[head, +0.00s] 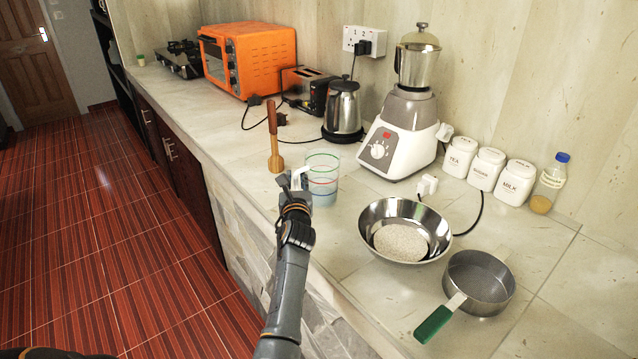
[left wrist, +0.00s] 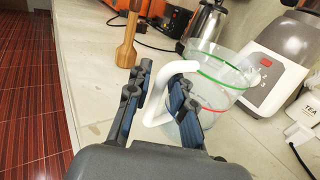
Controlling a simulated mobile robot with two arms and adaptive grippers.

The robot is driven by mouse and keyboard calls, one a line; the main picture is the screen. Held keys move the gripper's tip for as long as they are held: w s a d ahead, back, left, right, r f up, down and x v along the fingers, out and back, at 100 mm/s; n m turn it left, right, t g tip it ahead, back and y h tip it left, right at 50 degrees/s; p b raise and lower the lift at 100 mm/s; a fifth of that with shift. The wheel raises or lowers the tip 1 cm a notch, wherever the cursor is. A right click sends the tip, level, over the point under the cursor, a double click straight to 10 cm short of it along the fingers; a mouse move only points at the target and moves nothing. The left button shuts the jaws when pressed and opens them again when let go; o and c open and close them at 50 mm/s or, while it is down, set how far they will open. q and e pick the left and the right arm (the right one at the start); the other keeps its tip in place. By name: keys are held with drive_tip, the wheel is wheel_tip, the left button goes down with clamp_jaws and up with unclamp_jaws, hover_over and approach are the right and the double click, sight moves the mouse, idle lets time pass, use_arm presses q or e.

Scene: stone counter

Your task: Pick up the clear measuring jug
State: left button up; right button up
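The clear measuring jug (head: 322,178) stands upright on the counter, with coloured rings around it and a white handle toward my left gripper. It also shows in the left wrist view (left wrist: 222,72). My left gripper (head: 294,188) is at the handle side of the jug. In the left wrist view the fingers (left wrist: 158,100) are spread apart, with part of the white handle (left wrist: 157,98) between them. The right finger overlaps the handle loop and hides part of the jug. Whether a finger touches the handle is unclear. My right gripper is not in view.
A wooden masher (head: 274,140) stands just behind the jug. A blender (head: 404,125) and kettle (head: 344,108) stand farther back. A steel bowl (head: 376,215) of pale grains and a green-handled pan (head: 490,290) lie to the right. The counter's front edge is close to my arm.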

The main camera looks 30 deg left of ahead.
use_arm(q)
clamp_jaws()
